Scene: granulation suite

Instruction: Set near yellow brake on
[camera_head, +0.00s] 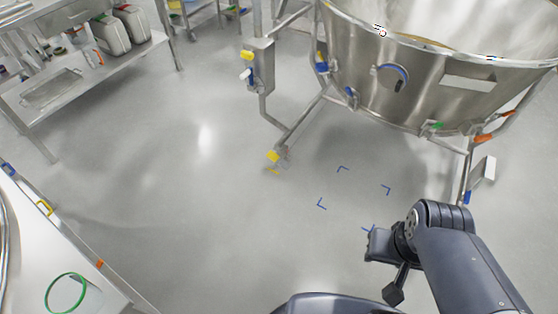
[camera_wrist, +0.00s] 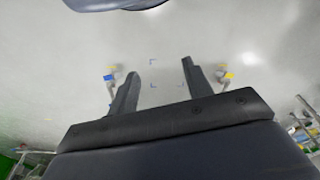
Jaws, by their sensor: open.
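A steel bowl (camera_head: 430,75) stands on a tubular wheeled frame. A small yellow pedal-like piece (camera_head: 273,156) sits low at a caster at the near left foot of this frame, close to the floor. Its exact tilt is too small to tell. My gripper (camera_wrist: 158,68) is open and empty in the wrist view, its two dark fingers spread over the floor. A yellow piece (camera_wrist: 229,76) shows small just right of the right finger, apart from it. I cannot tell whether it is the same pedal.
Blue corner marks (camera_head: 322,204) lie on the open floor, right of the yellow pedal. A steel bench (camera_head: 50,88) with canisters is at the upper left. A white surface with a green-rimmed container (camera_head: 67,292) fills the lower left. The middle floor is clear.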

